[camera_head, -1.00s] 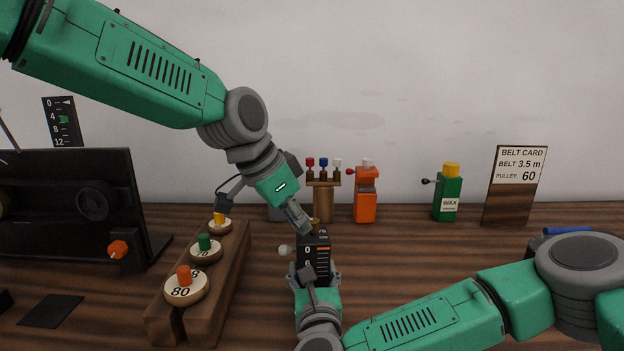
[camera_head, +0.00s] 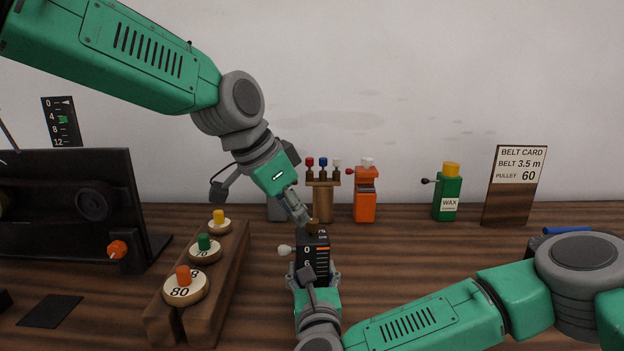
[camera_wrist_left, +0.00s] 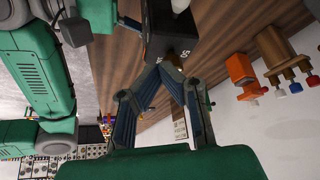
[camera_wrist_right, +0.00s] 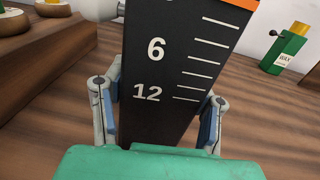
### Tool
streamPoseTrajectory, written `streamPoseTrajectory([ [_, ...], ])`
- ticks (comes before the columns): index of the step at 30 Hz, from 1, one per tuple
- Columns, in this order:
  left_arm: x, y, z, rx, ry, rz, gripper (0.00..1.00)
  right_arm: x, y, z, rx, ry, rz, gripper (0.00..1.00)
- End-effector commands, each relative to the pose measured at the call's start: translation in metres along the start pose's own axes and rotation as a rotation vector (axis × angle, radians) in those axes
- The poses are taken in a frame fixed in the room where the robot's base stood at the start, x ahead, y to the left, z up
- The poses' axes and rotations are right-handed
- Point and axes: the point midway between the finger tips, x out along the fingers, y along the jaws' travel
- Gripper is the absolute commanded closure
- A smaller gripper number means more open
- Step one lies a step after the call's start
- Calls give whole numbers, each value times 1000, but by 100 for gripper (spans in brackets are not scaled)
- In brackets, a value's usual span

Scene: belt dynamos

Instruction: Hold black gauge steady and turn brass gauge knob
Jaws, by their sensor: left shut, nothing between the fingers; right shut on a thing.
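The black gauge (camera_head: 316,258) stands upright at the middle of the table, with white marks and an orange line; it fills the middle of the right wrist view (camera_wrist_right: 170,75). My right gripper (camera_head: 317,277) is shut on its lower body, one finger on each side. The brass knob (camera_head: 312,228) is on the gauge's top. My left gripper (camera_head: 304,217) is shut and empty, its tips just above and beside the knob; I cannot tell whether they touch it. In the left wrist view its fingertips (camera_wrist_left: 172,70) meet beside the gauge (camera_wrist_left: 168,35). A white knob (camera_head: 285,250) sticks out of the gauge's left side.
A wooden rack (camera_head: 222,285) with several numbered pulleys stands at left. Behind are an orange bottle (camera_head: 366,200), a small stand (camera_head: 323,200) with coloured pegs, a green wax bottle (camera_head: 446,195) and a belt card (camera_head: 515,187).

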Motion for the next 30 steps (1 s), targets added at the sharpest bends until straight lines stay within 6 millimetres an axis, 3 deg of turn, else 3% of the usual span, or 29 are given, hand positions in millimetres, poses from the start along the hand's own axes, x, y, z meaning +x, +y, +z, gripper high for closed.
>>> streamPoseTrajectory([
  [10, -33, 0, -18, -1, 1, -1, 100, 0, 0, -3, 1, 6, -1, 100],
  [20, -35, -1, -19, -1, -1, 0, 100, 0, -1, -3, 1, 6, -1, 100],
  [26, -41, -22, -26, -3, 1, -3, 100, 0, -1, -3, 1, 6, -1, 100],
  [30, -39, -25, -25, -1, -2, 1, 100, 0, -1, -3, 1, 5, -1, 100],
])
